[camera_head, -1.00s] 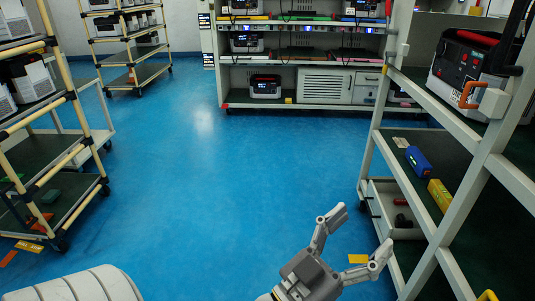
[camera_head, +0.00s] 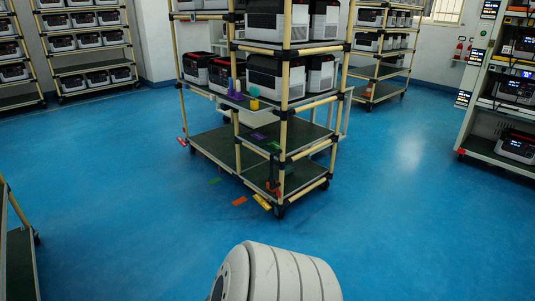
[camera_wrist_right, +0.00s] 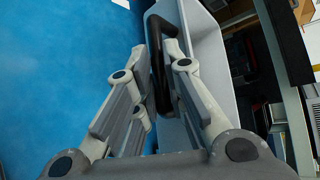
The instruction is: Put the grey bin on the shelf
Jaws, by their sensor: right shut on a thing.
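In the right wrist view, my right gripper (camera_wrist_right: 160,85) is shut on the black handle (camera_wrist_right: 157,55) of a light grey bin (camera_wrist_right: 205,50). The fingers stand on both sides of the handle, and the bin's wall extends up and to the right behind them. Much of the bin is hidden by the fingers or cut off, so its contents cannot be told. Neither gripper shows in the head view. A yellow-tubed rack (camera_head: 284,110) with dark shelves stands ahead there, but which shelf is meant cannot be told.
Black-and-white units fill the rack's upper levels; its lower shelf (camera_head: 215,146) is largely bare. Coloured markers (camera_head: 262,202) lie on the floor by its front corner. More racks stand behind and at right (camera_head: 490,150). Blue floor (camera_head: 400,230) is open between. Shelving (camera_wrist_right: 285,40) is close right of the bin.

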